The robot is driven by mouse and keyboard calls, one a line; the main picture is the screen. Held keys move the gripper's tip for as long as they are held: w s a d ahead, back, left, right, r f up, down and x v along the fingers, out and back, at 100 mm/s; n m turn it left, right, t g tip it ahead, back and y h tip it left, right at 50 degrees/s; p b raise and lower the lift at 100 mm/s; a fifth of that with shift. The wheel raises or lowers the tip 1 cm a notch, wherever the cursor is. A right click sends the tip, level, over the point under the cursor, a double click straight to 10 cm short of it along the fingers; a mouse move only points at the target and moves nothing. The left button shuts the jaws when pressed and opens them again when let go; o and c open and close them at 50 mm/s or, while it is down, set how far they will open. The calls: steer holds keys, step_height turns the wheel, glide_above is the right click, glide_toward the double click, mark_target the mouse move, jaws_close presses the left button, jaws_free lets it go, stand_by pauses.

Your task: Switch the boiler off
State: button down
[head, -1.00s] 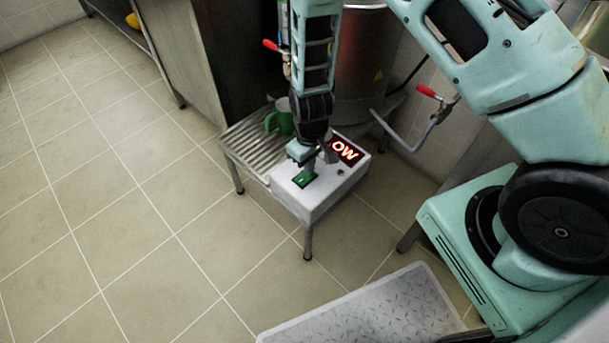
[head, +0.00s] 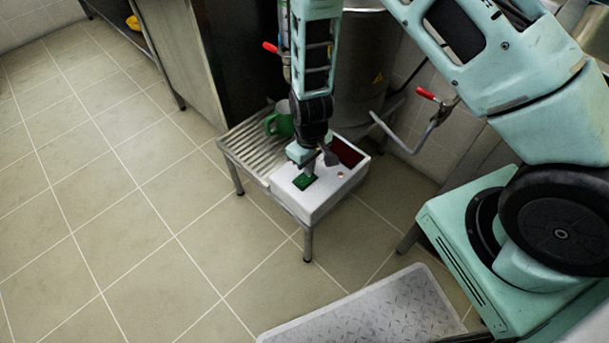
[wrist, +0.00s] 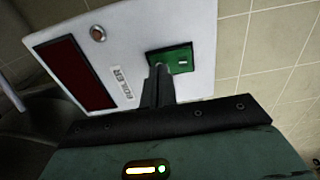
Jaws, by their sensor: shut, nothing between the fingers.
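The boiler's white control box (head: 318,203) sits at the right end of a low slatted stand. Its display (head: 347,152) is dark red and unlit; it also shows in the wrist view (wrist: 74,72). A green switch plate (head: 304,181) is on the box top, and the wrist view shows it (wrist: 183,60) right at my fingertips. A small round reddish button or lamp (wrist: 98,33) is near the display. My gripper (wrist: 158,70) is shut and empty, its tips at the near edge of the green plate. The fingers hide part of the plate. The metal boiler (head: 362,70) stands behind.
A green mug (head: 280,122) stands on the slatted stand (head: 245,148) left of the box. Red-handled taps (head: 427,93) are at the boiler's sides. A metal tread plate (head: 370,310) lies in front. The tiled floor at left is clear.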

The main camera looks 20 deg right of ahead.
steer(key=shift+r+p, duration=2.4)
steer(key=shift+r, duration=0.55)
steer(key=s+a+r+n+y, duration=0.1)
steer(key=s+a+r, duration=0.3)
steer(key=r, duration=0.5)
steer(key=s+a+r+y, duration=0.1)
steer(key=s+a+r, duration=0.3)
steer(key=r, duration=0.6)
steer(key=s+d+r+n+h, duration=0.1)
steer(key=s+d+r+n, duration=0.1)
steer(key=s+r, duration=1)
step_height(320, 180, up, 18)
steer(key=s+p, duration=0.1)
steer(key=p, duration=1.8)
steer(key=shift+a+r, duration=0.15)
